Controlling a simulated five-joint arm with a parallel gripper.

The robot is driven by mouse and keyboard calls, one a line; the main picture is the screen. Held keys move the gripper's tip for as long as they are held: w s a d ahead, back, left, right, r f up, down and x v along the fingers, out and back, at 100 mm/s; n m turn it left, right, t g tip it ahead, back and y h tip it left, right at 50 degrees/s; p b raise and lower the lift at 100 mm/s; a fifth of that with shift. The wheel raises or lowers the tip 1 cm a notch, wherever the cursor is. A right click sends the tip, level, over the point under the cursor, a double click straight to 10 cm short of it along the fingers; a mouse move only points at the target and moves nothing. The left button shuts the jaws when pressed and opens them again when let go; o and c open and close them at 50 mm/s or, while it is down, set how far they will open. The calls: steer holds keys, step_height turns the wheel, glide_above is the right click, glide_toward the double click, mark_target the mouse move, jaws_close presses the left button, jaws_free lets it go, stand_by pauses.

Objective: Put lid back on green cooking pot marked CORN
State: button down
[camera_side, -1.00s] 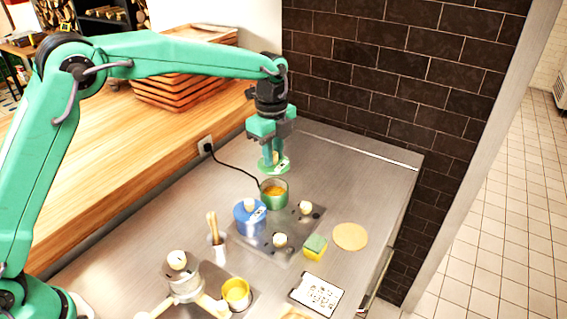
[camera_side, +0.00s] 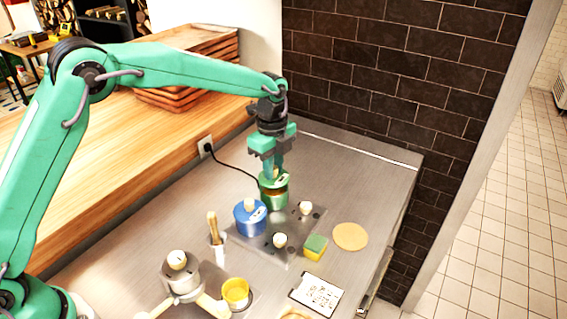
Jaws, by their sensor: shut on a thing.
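The green cooking pot (camera_side: 274,198) stands at the back of the metal hob plate. Its green lid (camera_side: 274,179) is at the pot's rim, directly over the opening, and I cannot tell whether it is fully seated. My gripper (camera_side: 273,172) is shut on the lid's knob from above; the knob is mostly hidden between the fingers. The marking on the pot cannot be read from this view.
A blue pot (camera_side: 249,217) with a lid stands close to the left of the green pot. The counter at the back right is clear.

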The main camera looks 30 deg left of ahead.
steer(key=shift+f, duration=1.1)
steer(key=shift+f, duration=0.2)
stand_by(1.4)
steer(key=c, duration=0.7)
jaws_free()
steer(key=shift+r, duration=0.15)
steer(key=shift+r, duration=3.35)
